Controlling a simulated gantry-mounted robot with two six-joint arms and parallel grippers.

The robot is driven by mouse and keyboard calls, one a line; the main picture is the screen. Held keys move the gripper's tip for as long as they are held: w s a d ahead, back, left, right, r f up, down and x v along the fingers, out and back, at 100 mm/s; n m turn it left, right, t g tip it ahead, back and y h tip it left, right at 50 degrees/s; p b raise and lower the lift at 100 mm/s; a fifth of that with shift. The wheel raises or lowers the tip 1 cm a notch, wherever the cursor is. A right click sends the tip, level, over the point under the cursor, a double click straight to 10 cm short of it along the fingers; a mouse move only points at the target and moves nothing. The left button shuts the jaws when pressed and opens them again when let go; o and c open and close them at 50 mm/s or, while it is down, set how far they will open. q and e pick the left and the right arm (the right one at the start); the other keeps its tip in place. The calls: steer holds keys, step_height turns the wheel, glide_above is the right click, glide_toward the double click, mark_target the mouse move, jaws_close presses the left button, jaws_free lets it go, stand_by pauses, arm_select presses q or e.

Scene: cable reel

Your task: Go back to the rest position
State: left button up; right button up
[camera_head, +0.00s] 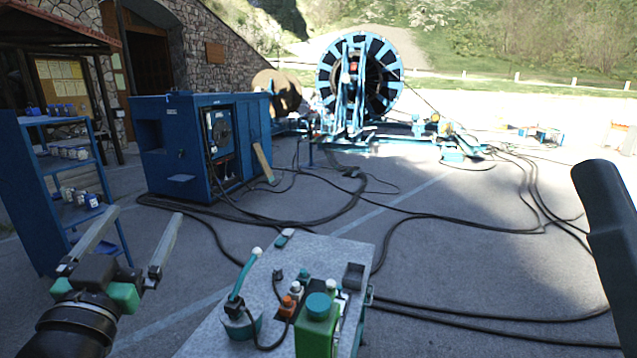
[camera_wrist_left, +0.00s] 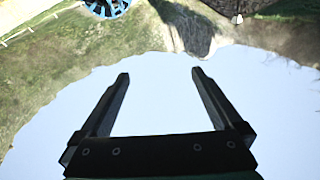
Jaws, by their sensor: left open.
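My left gripper (camera_head: 135,240) is at the lower left in the head view, raised left of the grey work table (camera_head: 345,252). Its two fingers are spread wide with nothing between them. In the left wrist view the open fingers (camera_wrist_left: 158,80) stand against sky and hillside. At the right edge of the head view a dark arm part of mine shows; the right gripper is not seen.
On the table are a green container (camera_head: 316,332), a teal-and-white tool (camera_head: 243,278) and small orange-and-white items. A blue shelf (camera_head: 40,195) stands left, a blue cabinet (camera_head: 172,150) behind. Cables (camera_head: 440,216) cross the pavement towards the large blue reel (camera_head: 325,80).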

arm_select(q)
steer(key=s+d+r+t+h, duration=0.3)
steer(key=s+d+r, duration=0.25)
steer(key=s, duration=0.35)
steer(key=s+d+r+t+h, duration=0.2)
steer(key=s+d+r+t, duration=0.25)
steer(key=s+r, duration=0.4)
step_height(320, 180, up, 14)
steer(key=g+p, duration=0.1)
steer(key=p, duration=1.4)
steer(key=shift+s+f, duration=0.15)
steer(key=shift+s, duration=0.15)
steer(key=shift+f, duration=0.1)
steer(key=shift+s, duration=0.1)
